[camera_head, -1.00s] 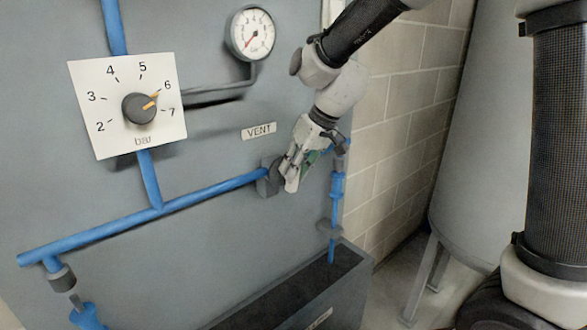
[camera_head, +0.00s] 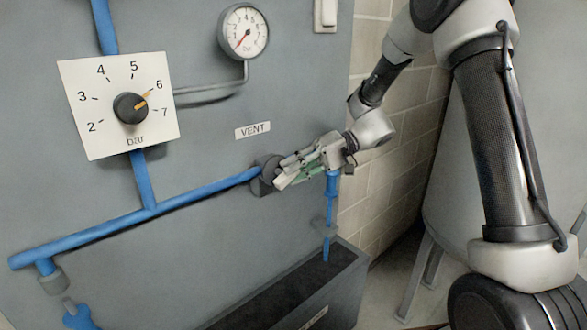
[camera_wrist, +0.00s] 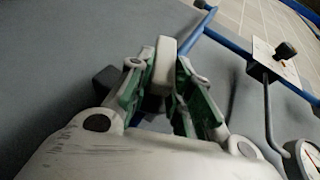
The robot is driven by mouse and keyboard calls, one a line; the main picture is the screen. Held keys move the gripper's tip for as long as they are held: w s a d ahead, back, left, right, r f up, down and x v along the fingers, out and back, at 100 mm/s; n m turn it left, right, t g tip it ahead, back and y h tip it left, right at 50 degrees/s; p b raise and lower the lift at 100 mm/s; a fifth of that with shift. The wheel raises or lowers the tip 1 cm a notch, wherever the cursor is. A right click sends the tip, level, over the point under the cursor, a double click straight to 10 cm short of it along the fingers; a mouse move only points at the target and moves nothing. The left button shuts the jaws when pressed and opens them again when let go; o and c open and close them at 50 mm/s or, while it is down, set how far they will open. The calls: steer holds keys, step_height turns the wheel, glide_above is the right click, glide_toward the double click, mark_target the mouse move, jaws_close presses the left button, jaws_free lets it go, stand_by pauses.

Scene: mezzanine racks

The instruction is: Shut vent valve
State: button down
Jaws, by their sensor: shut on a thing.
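The vent valve (camera_head: 263,174) has a dark grey body at the right end of the blue horizontal pipe (camera_head: 200,194), below the VENT label (camera_head: 253,130). My gripper (camera_head: 283,176) reaches it from the right, lying nearly level with its fingers pointing left. In the wrist view, a pale grey valve handle (camera_wrist: 164,66) stands between the green-lined fingers of my gripper (camera_wrist: 163,82). The fingers are closed on it. In the head view the fingers hide most of the handle, so its exact angle to the pipe is hard to tell.
A pressure dial plate (camera_head: 157,75) with a black knob (camera_head: 130,108) is at the left. A round gauge (camera_head: 243,33) is above. A blue drain pipe (camera_head: 331,205) drops to a dark trough (camera_head: 285,297) below my gripper. A block wall (camera_head: 375,185) is at the right.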

steer(key=shift+d+f+m+g+y, duration=0.1)
steer(key=shift+f+m+g+y, duration=0.25)
steer(key=shift+y, duration=0.65)
steer(key=shift+f+m+g+y, duration=0.25)
steer(key=shift+m+g+y, duration=0.15)
steer(key=shift+y, duration=0.6)
steer(key=c, duration=1.3)
jaws_free()
steer(key=v, duration=1.2)
steer(key=shift+f, duration=0.15)
